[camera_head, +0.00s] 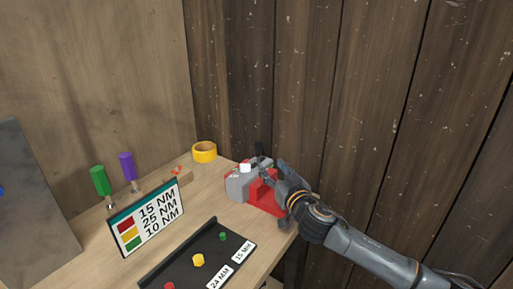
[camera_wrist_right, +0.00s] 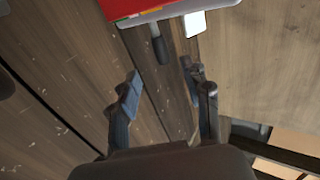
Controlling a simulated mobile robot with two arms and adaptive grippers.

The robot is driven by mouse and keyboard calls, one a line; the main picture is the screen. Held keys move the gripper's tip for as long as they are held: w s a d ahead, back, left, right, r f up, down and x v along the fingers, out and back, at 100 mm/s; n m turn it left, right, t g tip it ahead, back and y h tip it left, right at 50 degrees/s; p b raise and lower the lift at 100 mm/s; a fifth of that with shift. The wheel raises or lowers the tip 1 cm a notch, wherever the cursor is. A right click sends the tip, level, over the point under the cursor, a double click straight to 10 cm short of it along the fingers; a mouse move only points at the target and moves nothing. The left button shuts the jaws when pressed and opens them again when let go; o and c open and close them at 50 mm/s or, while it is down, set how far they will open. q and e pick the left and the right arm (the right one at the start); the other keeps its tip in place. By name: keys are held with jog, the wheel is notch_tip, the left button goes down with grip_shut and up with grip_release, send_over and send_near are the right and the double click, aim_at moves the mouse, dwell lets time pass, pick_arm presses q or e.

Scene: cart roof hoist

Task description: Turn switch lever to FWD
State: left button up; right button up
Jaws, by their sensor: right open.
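The red and grey switch box (camera_head: 238,187) sits at the back right corner of the wooden bench in the head view. Its red and grey body also shows at the top of the right wrist view (camera_wrist_right: 165,10). A dark, rounded lever (camera_wrist_right: 159,47) sticks out from the box edge there, beside a white plate (camera_wrist_right: 195,23). My right gripper (camera_head: 271,168) is at the right side of the box and partly covers it. In the wrist view the right gripper (camera_wrist_right: 165,93) is open and empty, its fingers apart, with the lever beyond the gap between them. No FWD marking is readable.
A yellow tape roll (camera_head: 204,152) lies left of the box. Green (camera_head: 100,180) and purple (camera_head: 126,165) handled tools stand behind a torque sign (camera_head: 145,219). A black tray (camera_head: 190,258) with coloured pieces lies in front. A plank wall (camera_head: 350,90) stands close behind.

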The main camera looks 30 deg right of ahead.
aim_at(260, 151)
jog(key=w, duration=0.2)
jog(key=w+d+p, duration=0.1)
jog(key=w, duration=0.2)
jog(key=shift+w+r, duration=0.15)
jog(key=w, duration=0.2)
jog(key=w+d, duration=0.1)
jog(key=w, duration=0.2)
jog(key=shift+p, duration=0.4)
jog(key=shift+w+d, duration=0.1)
jog(key=shift+w, duration=0.2)
jog(key=shift+w+f, duration=0.25)
pick_arm(q)
jog(key=shift+s+a+r, duration=0.1)
jog(key=shift+s+r, duration=0.15)
jog(key=shift+r, duration=0.3)
jog(key=shift+s+r, duration=0.2)
jog(key=shift+r, duration=0.3)
pick_arm(e)
grip_shut()
